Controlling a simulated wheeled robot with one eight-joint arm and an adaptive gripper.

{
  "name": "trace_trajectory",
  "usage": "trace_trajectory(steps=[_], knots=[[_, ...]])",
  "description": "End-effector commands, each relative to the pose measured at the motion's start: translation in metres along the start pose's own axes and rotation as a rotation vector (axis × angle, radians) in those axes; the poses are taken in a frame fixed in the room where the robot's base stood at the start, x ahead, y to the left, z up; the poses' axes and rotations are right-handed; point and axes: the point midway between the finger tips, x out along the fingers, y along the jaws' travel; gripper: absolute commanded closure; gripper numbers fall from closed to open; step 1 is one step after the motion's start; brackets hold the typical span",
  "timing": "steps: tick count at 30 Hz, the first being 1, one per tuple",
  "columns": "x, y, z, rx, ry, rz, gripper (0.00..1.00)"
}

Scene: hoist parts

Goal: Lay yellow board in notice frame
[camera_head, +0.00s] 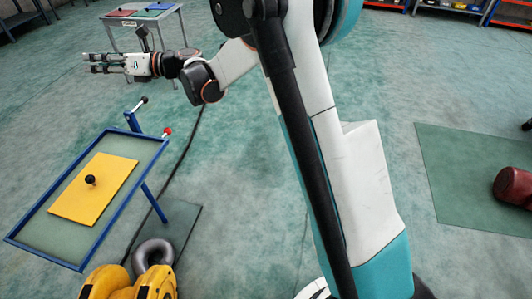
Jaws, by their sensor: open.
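The yellow board (110,182) with a black knob lies flat on the pale green panel of a blue-rimmed frame (33,219) at the lower left, which looks like the notice frame. A strip of bare panel shows around the board. My gripper (88,63) is open and empty, pointing left at the upper left. It is well beyond the far end of the blue frame and apart from the board.
A grey table (176,24) at the back left bears red, green and blue boards. Two levers with black (145,99) and red (167,131) balls stand at the frame's far end. A yellow machine (130,284) with a grey ring is close by. Open floor lies between.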

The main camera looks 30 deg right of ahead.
Motion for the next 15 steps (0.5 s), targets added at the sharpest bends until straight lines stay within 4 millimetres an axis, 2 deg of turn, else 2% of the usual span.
trace_trajectory(steps=[1,3,6,10,12,15], knots=[[-0.012,0.005,0.029,0.074,-0.067,-0.05,0.57],[-0.03,0.008,0.066,0.193,-0.17,-0.12,0.57],[-0.063,0.011,0.11,0.372,-0.317,-0.213,0.57],[-0.115,0.014,0.148,0.616,-0.507,-0.321,0.57],[-0.146,0.015,0.16,0.754,-0.608,-0.374,0.57],[-0.193,0.018,0.164,0.955,-0.752,-0.444,0.57]])
